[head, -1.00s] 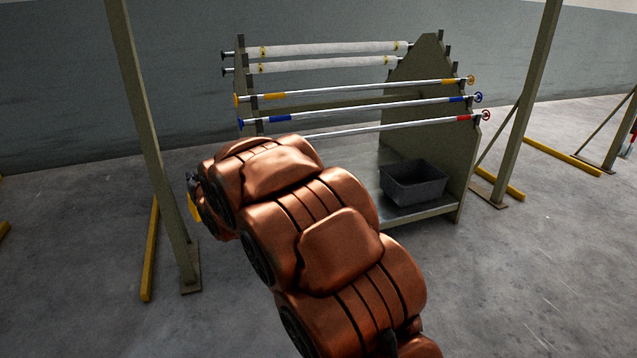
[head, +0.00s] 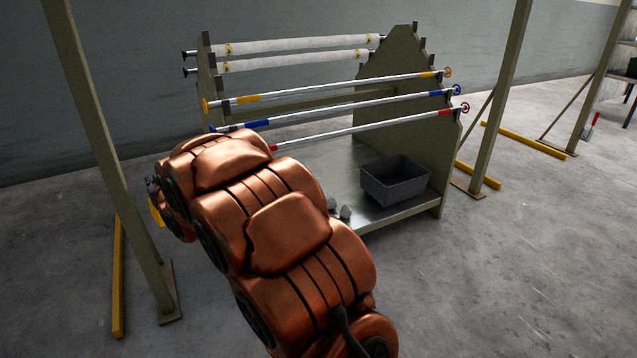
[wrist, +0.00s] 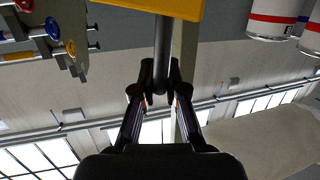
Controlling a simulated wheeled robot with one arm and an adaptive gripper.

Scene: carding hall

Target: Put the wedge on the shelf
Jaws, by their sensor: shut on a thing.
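The wedge is most likely the yellow piece (wrist: 150,8) at the top edge of the wrist view; a dark rod runs from it down between my fingers. My gripper (wrist: 160,88) is shut on that rod. In the head view only a bit of yellow (head: 157,209) shows at the left of my arm, which hides most of the gripper. A grey-green rack stands beyond the arm, with a low metal shelf (head: 385,214) at its bottom. Another shelf unit (head: 617,88) is cut off at the far right edge. I cannot tell which shelf is meant.
A dark grey bin (head: 396,182) sits on the low shelf, with small grey lumps (head: 340,210) left of it. Rollers and coloured rods (head: 330,91) lie across the rack above. Posts stand left (head: 110,150) and right (head: 500,100).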

